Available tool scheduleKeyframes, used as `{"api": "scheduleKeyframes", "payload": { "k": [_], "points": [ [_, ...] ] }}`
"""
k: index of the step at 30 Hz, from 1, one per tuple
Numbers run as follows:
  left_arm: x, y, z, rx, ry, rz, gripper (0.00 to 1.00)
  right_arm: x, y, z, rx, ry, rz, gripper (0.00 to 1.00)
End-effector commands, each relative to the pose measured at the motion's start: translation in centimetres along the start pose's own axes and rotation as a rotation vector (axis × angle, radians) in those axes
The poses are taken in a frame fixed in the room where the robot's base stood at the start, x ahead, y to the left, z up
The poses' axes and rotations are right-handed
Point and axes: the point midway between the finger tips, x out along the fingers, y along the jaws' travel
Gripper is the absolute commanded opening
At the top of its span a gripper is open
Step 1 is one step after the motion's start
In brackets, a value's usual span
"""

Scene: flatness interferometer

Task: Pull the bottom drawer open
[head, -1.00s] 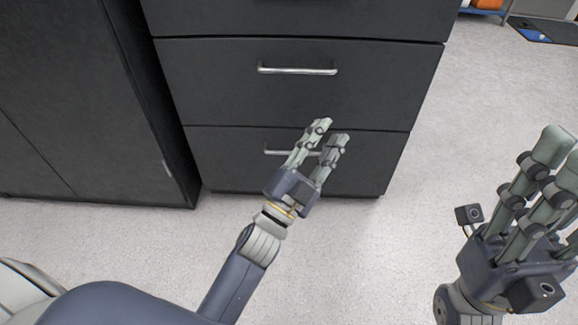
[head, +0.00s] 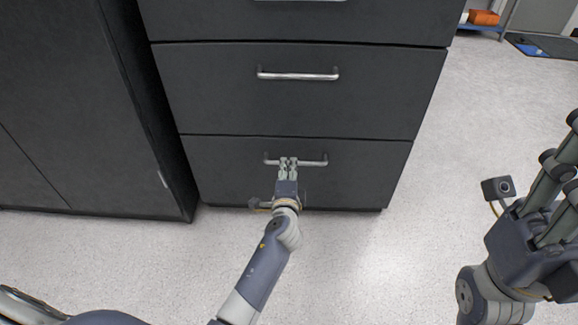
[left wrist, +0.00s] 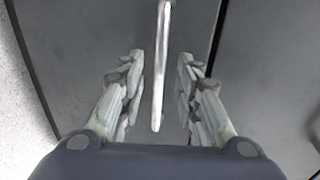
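The bottom drawer (head: 360,180) is a dark front at the foot of the cabinet and sits shut, flush with the drawers above. Its silver bar handle (head: 315,162) runs across near its top edge. My left gripper (head: 289,161) is at this handle, covering part of it. In the left wrist view the handle (left wrist: 161,70) lies between the two spread fingers, with a gap on each side. The left gripper is open. My right gripper (head: 558,190) stands at the right edge, away from the cabinet, its fingers apart and partly cut off.
The middle drawer (head: 220,90) with its own handle (head: 298,76) is shut above. A dark cabinet (head: 75,110) stands close on the left. The pale floor (head: 400,250) is clear in front and to the right. A shelf with an orange item (head: 484,17) is far back.

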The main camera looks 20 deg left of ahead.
Motion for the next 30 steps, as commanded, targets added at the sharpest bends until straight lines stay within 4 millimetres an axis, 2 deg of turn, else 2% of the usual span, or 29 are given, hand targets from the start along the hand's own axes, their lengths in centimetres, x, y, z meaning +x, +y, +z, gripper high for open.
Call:
{"api": "scheduleKeyframes", "payload": {
  "k": [3, 9, 21, 25, 30],
  "points": [
    [2.1, 0.2, 0.0, 0.000, 0.000, -0.002, 0.31, 0.1, -0.1, -0.3, -0.003, 0.026, -0.009, 0.40],
    [4.0, 0.1, 0.0, 0.000, 0.000, -0.001, 0.31, 0.6, -0.3, -0.5, -0.006, 0.050, -0.019, 0.40],
    [4.6, 0.0, 0.0, -0.001, 0.001, 0.000, 0.31, 0.9, -0.3, -0.6, -0.007, 0.056, -0.022, 0.40],
    [4.5, 0.0, 0.0, -0.001, 0.001, 0.000, 0.01, 0.9, -0.3, -0.6, -0.007, 0.055, -0.022, 0.40],
    [4.5, 0.0, 0.0, -0.001, 0.001, 0.000, 0.00, 0.9, -0.3, -0.6, -0.007, 0.055, -0.022, 0.40]
  ]
}}
